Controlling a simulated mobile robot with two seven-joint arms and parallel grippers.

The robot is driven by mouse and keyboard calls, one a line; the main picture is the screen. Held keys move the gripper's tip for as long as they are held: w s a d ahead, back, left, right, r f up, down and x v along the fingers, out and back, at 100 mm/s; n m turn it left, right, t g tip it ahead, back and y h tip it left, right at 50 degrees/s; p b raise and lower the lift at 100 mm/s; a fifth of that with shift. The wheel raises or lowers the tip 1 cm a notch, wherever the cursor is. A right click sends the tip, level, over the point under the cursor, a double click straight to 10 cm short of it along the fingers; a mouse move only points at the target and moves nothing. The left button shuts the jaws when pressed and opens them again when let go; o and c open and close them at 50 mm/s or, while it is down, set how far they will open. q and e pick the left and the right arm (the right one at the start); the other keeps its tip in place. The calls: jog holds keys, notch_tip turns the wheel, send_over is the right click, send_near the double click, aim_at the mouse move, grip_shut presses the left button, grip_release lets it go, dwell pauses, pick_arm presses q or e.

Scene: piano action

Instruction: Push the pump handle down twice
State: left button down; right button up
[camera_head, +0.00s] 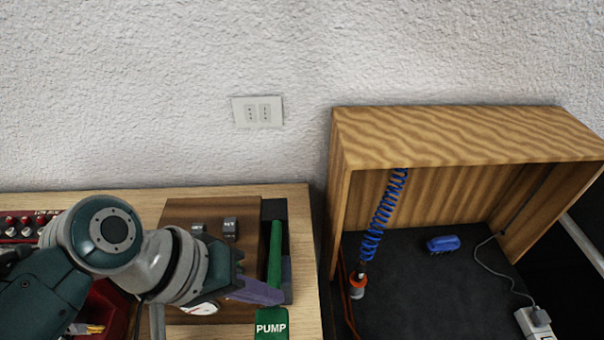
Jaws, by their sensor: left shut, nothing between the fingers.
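The pump handle is a long green lever (275,247) at the right side of a brown wooden unit (180,215) on the bench. Its wide front end carries the white word PUMP (271,327) and is cut off by the bottom edge of the picture. My left gripper (270,294) comes in from the left with its purple fingers shut and empty. Its fingertips overlap the middle of the lever in the picture. I cannot tell whether they touch it. My right gripper is not in view.
Two small dark blocks (230,227) and a partly hidden gauge (203,308) sit on the unit. To the right stands an open wooden cabinet (450,140) with a blue coiled hose (384,215), a blue brush (443,243) and a cabled white plug block (535,323).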

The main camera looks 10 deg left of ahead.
aim_at(267, 315)
pick_arm(q)
jog(key=shift+s+d+f+b, duration=0.15)
jog(key=shift+s+f+b, duration=0.2)
jog(key=shift+f, duration=0.4)
jog(key=shift+s+d+f+b, duration=0.1)
jog(key=shift+s+f+b, duration=0.25)
jog(key=shift+f, duration=0.35)
dwell(1.5)
jog(key=shift+w+a+r+p, duration=0.1)
jog(key=shift+w+r+p, duration=0.25)
jog(key=shift+r+p, duration=0.55)
jog(key=shift+w+a+r+p, duration=0.1)
jog(key=shift+w+r+p, duration=0.25)
jog(key=shift+r+p, duration=0.5)
jog(key=shift+w+a+r+p, duration=0.1)
jog(key=shift+w+r+p, duration=0.25)
jog(key=shift+r+p, duration=0.55)
jog(key=shift+r, duration=0.35)
jog(key=shift+w+a+r, duration=0.1)
jog(key=shift+w, duration=0.05)
jog(key=r+p, duration=0.1)
jog(key=w+r+p, duration=0.1)
jog(key=r, duration=0.1)
jog(key=w+r+p, duration=0.1)
jog(key=p, duration=0.1)
jog(key=shift+a+r, duration=0.3)
jog(key=shift+r, duration=0.05)
